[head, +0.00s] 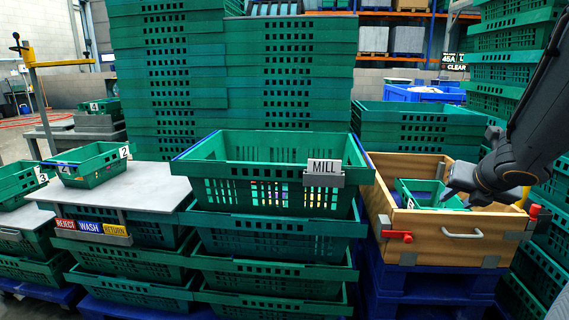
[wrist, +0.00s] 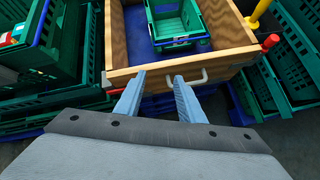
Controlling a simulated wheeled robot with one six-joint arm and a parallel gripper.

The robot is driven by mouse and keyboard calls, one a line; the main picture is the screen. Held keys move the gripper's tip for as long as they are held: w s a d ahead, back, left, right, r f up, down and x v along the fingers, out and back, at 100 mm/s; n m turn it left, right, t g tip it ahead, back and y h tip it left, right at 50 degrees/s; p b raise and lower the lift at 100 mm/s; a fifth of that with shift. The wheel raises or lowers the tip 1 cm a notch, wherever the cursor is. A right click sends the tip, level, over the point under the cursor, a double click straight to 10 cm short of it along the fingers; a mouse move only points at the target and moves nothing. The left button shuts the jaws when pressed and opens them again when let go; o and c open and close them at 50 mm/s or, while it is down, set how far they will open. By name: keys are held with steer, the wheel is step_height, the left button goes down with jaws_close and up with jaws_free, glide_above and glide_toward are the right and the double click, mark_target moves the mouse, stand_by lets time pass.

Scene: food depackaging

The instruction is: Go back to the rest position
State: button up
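My gripper (wrist: 159,79) shows in the wrist view with its two grey fingers apart and nothing between them. In the head view my gripper (head: 452,190) is at the right, over the wooden box (head: 450,246). A small green crate (head: 420,187) sits inside that box, partly hidden by my gripper. In the wrist view the small crate (wrist: 178,24) lies beyond the fingertips, and its visible inside looks empty. The fingertips appear near the front wall of the wooden box (wrist: 226,58), by its pale handle; I cannot tell the gap.
A large green crate marked MILL (head: 270,188) tops a stack left of the wooden box. A grey-topped stand (head: 130,190) with REJECT, WASH and RETURN signs holds small crate 2 (head: 95,165). Tall green crate stacks (head: 175,60) rise behind. More crates (head: 500,65) crowd the right.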

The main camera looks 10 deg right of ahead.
steer(key=a+f+m+g+y+b, duration=0.15)
steer(key=a+f+m, duration=0.3)
steer(key=a, duration=0.45)
steer(key=w+a+f+m+b, duration=0.1)
steer(key=a+f+m+b, duration=0.3)
steer(key=a, duration=0.6)
steer(key=a+f+m+g+y+p, duration=0.1)
steer(key=a+f+m, duration=0.3)
steer(key=a, duration=0.5)
steer(key=s+a+f+m+g+y+b, duration=0.1)
steer(key=s+a+f+m+g+b, duration=0.25)
steer(key=s+a, duration=0.65)
steer(key=s+a+f+m+g+y, duration=0.1)
steer(key=s+a+f+m+g, duration=0.25)
steer(key=s+a+m, duration=0.5)
steer(key=s+d+r+m+p, duration=0.1)
steer(key=d+r+m+p, duration=0.1)
steer(key=d+r+p, duration=0.6)
steer(key=s+d+r+m+p, duration=0.1)
steer(key=d+r+m+p, duration=0.1)
steer(key=d+r+p, duration=0.6)
step_height(320, 180, up, 7)
steer(key=h+p, duration=0.1)
steer(key=p, duration=0.9)
steer(key=shift+s+d+m+t, duration=0.15)
steer(key=shift+d+m+t, duration=0.15)
steer(key=shift+m+t, duration=0.05)
steer(key=shift+r, duration=0.1)
